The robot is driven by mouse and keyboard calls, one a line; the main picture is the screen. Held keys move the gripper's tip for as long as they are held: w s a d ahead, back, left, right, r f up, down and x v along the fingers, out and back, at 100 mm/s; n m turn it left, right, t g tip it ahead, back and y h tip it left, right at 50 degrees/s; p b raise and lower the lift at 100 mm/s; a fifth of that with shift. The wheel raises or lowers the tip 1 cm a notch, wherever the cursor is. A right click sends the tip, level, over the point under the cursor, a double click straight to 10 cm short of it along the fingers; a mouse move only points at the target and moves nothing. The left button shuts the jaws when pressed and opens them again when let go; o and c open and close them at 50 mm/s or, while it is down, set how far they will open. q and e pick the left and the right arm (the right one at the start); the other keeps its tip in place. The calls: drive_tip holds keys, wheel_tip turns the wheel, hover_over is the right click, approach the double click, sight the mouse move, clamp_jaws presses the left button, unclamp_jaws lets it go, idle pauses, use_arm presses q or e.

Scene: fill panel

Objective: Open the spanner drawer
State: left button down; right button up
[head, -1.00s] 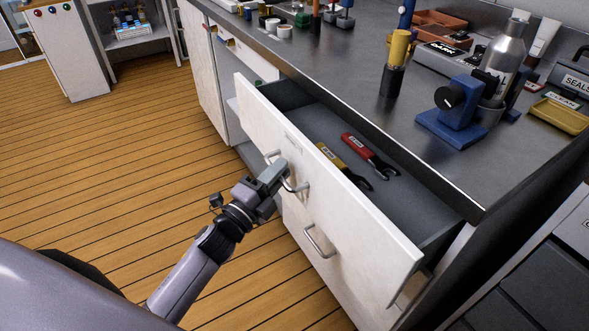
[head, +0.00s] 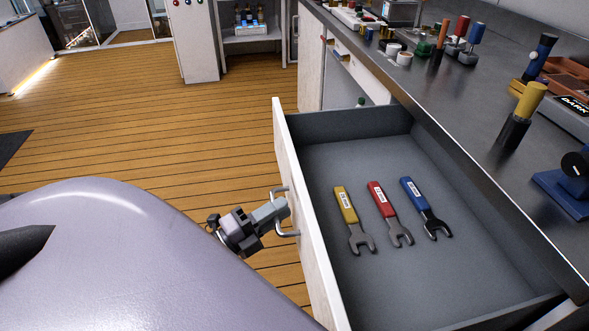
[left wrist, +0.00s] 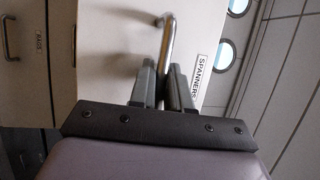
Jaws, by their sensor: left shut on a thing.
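The spanner drawer (head: 300,215) stands pulled well out of the counter, with its grey inside in full view. A yellow spanner (head: 347,207), a red spanner (head: 381,199) and a blue spanner (head: 416,194) lie apart on its floor. My left gripper (head: 283,211) is shut on the bar handle (head: 279,190) on the drawer's white front. In the left wrist view the handle (left wrist: 168,38) passes between the fingers (left wrist: 163,88), beside a label reading SPANNERS (left wrist: 198,76). My right gripper is not in view.
The dark countertop (head: 470,115) overhangs the drawer at the right and carries a black-and-yellow tool (head: 522,115), a blue device (head: 565,190) and small items. Open wooden floor (head: 140,130) lies to the left. A white cabinet (head: 198,40) stands at the back.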

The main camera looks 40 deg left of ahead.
use_arm(q)
drive_tip(key=shift+s+a, duration=0.2)
drive_tip(key=shift+s, duration=0.15)
drive_tip(key=c, duration=1.4)
unclamp_jaws()
drive_tip(key=shift+c, duration=0.2)
drive_tip(key=v, duration=0.7)
drive_tip(key=shift+s, duration=0.15)
